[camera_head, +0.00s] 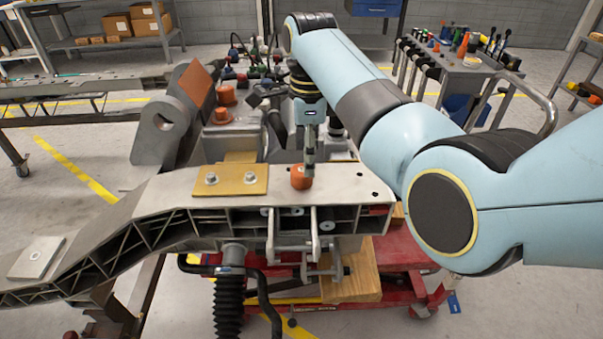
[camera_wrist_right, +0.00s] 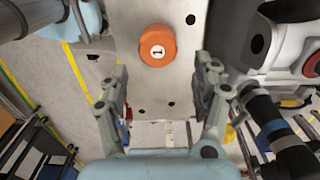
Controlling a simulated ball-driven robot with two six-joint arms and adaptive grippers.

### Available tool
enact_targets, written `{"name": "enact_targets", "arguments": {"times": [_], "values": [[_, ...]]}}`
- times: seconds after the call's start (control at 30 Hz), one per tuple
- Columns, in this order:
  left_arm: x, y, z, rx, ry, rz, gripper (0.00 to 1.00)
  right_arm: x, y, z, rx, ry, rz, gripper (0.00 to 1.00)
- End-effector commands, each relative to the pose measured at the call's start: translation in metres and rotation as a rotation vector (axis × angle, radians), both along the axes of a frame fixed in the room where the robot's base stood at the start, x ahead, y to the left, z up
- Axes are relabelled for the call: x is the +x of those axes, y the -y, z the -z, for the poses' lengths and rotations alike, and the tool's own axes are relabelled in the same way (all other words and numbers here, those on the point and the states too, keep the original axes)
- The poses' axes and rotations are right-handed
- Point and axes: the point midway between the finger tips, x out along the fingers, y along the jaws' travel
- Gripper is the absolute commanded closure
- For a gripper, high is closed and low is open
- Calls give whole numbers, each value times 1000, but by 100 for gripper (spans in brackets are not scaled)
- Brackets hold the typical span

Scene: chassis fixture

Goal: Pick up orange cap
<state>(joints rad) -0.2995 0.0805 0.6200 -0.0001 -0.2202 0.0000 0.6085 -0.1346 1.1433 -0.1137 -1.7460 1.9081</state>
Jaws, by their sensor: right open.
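The orange cap (camera_head: 300,178) sits on top of the grey metal chassis arm (camera_head: 345,178), near its right end. In the right wrist view the cap (camera_wrist_right: 157,46) is round with a white mark bearing a dark figure. My right gripper (camera_head: 310,160) points down at the cap in the head view and partly overlaps it. In the right wrist view my right gripper (camera_wrist_right: 161,72) has its fingers wide apart, with nothing between them; the cap lies beyond the fingertips, roughly midway across. I cannot tell whether a finger touches it. My left gripper is not in view.
A brass-coloured plate with bolts (camera_head: 230,179) lies left of the cap. More orange parts (camera_head: 222,115) stand behind on the chassis, beside an upright grey bracket (camera_head: 160,130). A red wheeled stand (camera_head: 400,265) is below. A tool cart (camera_head: 465,75) stands at back right.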

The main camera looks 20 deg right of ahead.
Motion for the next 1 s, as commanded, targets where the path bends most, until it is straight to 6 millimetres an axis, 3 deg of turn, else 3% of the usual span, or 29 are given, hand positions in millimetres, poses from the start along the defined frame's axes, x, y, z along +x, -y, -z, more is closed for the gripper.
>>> {"name": "enact_targets", "arguments": {"times": [0.3,0.6,0.9,1.0], "values": [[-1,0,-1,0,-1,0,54,-2,-2,45,-1,-3,0,34],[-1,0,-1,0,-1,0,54,-1,-3,50,0,-1,0,36],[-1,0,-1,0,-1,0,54,-1,-3,49,0,-1,-1,75],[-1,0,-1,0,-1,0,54,-1,-3,49,0,-1,-1,77]]}}
